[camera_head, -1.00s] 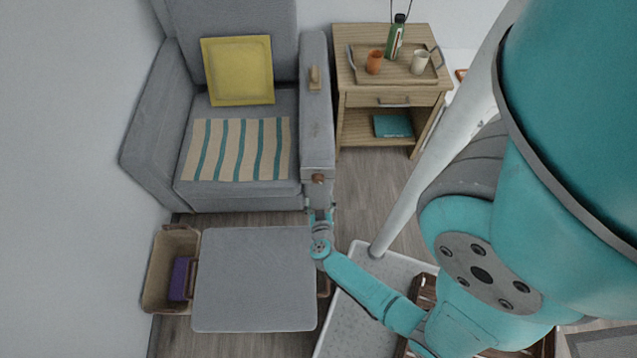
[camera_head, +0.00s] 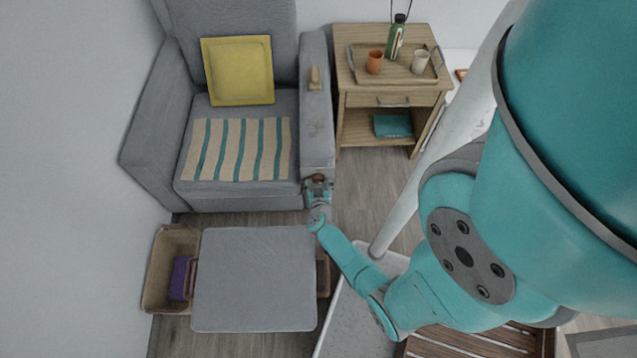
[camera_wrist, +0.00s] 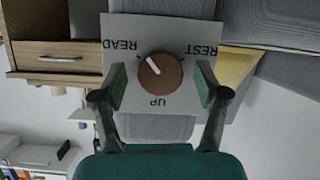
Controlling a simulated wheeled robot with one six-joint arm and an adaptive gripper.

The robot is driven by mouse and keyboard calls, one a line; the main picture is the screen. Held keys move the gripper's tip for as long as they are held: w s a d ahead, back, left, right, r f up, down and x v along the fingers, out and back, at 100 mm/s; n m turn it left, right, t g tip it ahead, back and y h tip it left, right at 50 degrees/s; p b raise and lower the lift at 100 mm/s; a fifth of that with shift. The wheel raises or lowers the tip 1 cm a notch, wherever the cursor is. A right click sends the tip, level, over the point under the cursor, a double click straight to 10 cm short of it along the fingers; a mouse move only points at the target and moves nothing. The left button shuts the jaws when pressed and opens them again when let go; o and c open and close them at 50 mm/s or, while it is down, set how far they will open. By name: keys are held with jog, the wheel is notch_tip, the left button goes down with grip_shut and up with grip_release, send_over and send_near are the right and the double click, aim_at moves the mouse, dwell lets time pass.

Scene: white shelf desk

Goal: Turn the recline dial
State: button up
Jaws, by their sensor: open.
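The recline dial (camera_wrist: 160,74) is a round brown knob with a white pointer mark, on a pale plate (camera_wrist: 125,30) lettered READ, UP and REST. In the wrist view the letters are upside down, and the white mark points up and left, towards READ. My gripper (camera_wrist: 160,88) is open, with one green finger pad on each side of the dial; I cannot tell whether the pads touch it. In the head view my gripper (camera_head: 318,190) is at the front end of the armchair's right armrest (camera_head: 317,120), and the dial (camera_head: 318,178) shows just at it.
The grey armchair (camera_head: 240,195) holds a yellow cushion (camera_head: 238,70) and a striped cloth (camera_head: 237,150). A grey ottoman (camera_head: 255,280) stands in front, with a basket (camera_head: 160,300) at its left. A wooden side table (camera_head: 390,92) with a tray stands right of the chair.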

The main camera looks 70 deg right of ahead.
jog(key=shift+c, duration=0.2)
jog(key=c, duration=1.1)
jog(key=shift+m, duration=0.3)
jog(key=shift+s+d+m+t+y, duration=0.1)
jog(key=shift+m+t+y, duration=0.3)
jog(key=shift+m+t, duration=0.7)
jog(key=shift+s+f+m+t, duration=0.15)
jog(key=shift+m+t, duration=0.85)
jog(key=shift+m, duration=0.8)
jog(key=m+t, duration=0.2)
jog(key=m, duration=0.1)
jog(key=shift+f+m, duration=0.1)
jog(key=shift+m, duration=0.3)
jog(key=shift+m+t+h, duration=0.5)
jog(key=shift+m+t, duration=0.1)
jog(key=shift+m, duration=1.5)
